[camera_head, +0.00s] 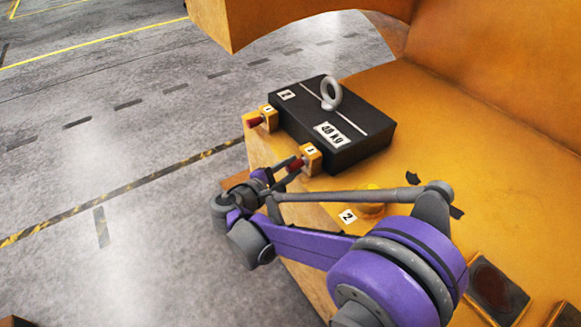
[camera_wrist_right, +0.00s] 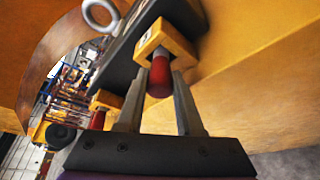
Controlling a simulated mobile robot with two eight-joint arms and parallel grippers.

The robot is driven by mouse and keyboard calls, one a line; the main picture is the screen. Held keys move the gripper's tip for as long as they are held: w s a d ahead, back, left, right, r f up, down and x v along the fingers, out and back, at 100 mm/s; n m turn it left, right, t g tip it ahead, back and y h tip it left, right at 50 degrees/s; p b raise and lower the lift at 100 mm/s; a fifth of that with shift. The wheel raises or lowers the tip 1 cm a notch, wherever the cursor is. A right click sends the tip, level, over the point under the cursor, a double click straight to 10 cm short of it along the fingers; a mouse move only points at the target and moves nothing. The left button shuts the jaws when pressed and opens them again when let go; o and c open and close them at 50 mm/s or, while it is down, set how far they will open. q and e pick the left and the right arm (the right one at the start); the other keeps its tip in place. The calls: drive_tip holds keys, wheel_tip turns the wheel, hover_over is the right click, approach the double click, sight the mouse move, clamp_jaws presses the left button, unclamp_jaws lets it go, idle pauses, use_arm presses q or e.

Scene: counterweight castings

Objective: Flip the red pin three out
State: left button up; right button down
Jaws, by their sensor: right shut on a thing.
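The red pin (camera_head: 295,164) sticks out of the left side of a yellow block (camera_head: 312,160) with a small number tag, probably 3, at the near corner of a black casting. In the right wrist view the red pin (camera_wrist_right: 160,78) points out from its yellow block (camera_wrist_right: 163,42) between the two grey fingers. My right gripper (camera_head: 283,171) is shut on this pin; in the right wrist view its fingers (camera_wrist_right: 160,92) lie on both sides of it. My left gripper is not in view.
The black casting (camera_head: 350,150), marked 40 KG with a ring on top, lies on the orange ledge (camera_head: 430,115). A second red pin (camera_head: 254,122) sits in a block tagged 1 at its far corner.

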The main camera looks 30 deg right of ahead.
idle(0.6)
drive_tip(key=a, duration=0.4)
drive_tip(key=shift+s+a, duration=0.15)
drive_tip(key=shift+a, duration=0.2)
drive_tip(key=c, duration=1)
unclamp_jaws()
drive_tip(key=o, duration=0.5)
drive_tip(key=shift+a, duration=0.2)
drive_tip(key=shift+c, duration=0.2)
